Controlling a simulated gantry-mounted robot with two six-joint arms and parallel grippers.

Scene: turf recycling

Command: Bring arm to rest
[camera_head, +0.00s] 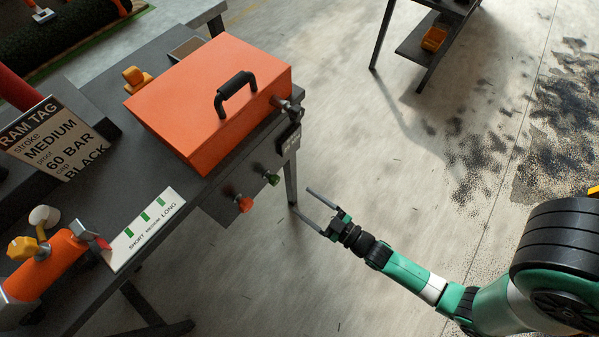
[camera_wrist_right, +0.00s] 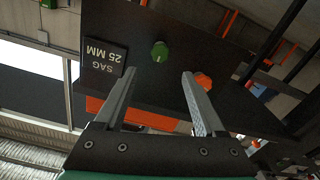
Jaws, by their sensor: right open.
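My right gripper (camera_head: 313,210) is open and empty. It hangs over bare floor to the right of the workbench, apart from it. Its two fingers also show spread in the right wrist view (camera_wrist_right: 160,92), with the bench's front panel (camera_wrist_right: 185,50) beyond them. That panel carries a green knob (camera_wrist_right: 159,51), an orange knob (camera_wrist_right: 203,82) and a black "SAG 25 MM" plate (camera_wrist_right: 101,62). My green right arm (camera_head: 410,273) reaches in from the lower right. My left gripper is in neither view.
An orange box with a black handle (camera_head: 185,95) sits on the dark bench (camera_head: 120,195). A "RAM TAG" sign (camera_head: 55,140), a white scale card (camera_head: 147,228) and an orange cylinder (camera_head: 45,266) are at left. A dark shelf (camera_head: 415,45) stands behind. The floor around the gripper is clear.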

